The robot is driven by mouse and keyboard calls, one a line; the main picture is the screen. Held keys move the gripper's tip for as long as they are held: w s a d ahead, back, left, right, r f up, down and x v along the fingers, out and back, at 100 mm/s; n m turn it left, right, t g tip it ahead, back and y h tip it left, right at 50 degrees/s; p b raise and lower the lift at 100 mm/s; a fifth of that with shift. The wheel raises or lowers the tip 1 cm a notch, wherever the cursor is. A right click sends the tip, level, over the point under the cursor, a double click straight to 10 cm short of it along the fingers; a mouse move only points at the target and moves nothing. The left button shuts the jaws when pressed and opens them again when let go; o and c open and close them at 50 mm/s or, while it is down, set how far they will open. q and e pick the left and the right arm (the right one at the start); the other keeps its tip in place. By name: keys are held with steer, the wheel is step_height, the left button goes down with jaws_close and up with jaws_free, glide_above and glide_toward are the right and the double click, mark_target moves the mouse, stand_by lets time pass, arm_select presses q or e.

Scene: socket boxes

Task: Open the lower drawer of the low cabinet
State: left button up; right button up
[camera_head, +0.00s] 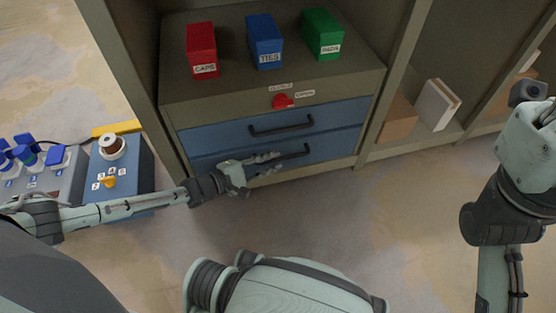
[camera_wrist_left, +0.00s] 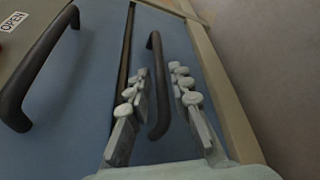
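The low cabinet (camera_head: 190,117) has two blue drawers with black bar handles. The lower drawer (camera_head: 343,145) looks flush beneath the upper drawer (camera_head: 350,113). My left gripper (camera_head: 265,163) is at the lower drawer's front. In the left wrist view, the lower handle (camera_wrist_left: 155,60) runs between the spread fingers of my left gripper (camera_wrist_left: 160,88), one finger on each side; no clear grip on the bar shows. My right gripper (camera_head: 546,115) is at the right edge, away from the cabinet, partly cut off, its fingers unclear.
A red knob (camera_head: 283,101) sits above the upper drawer, with labels beside it. Red (camera_head: 202,50), blue (camera_head: 265,42) and green (camera_head: 322,35) boxes stand on the cabinet. A blue control box (camera_head: 122,172) is at left. The floor (camera_head: 360,215) in front is clear.

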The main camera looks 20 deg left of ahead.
arm_select(q)
steer(key=shift+b+x, duration=0.3)
steer(key=shift+x, duration=1.15)
jaws_close()
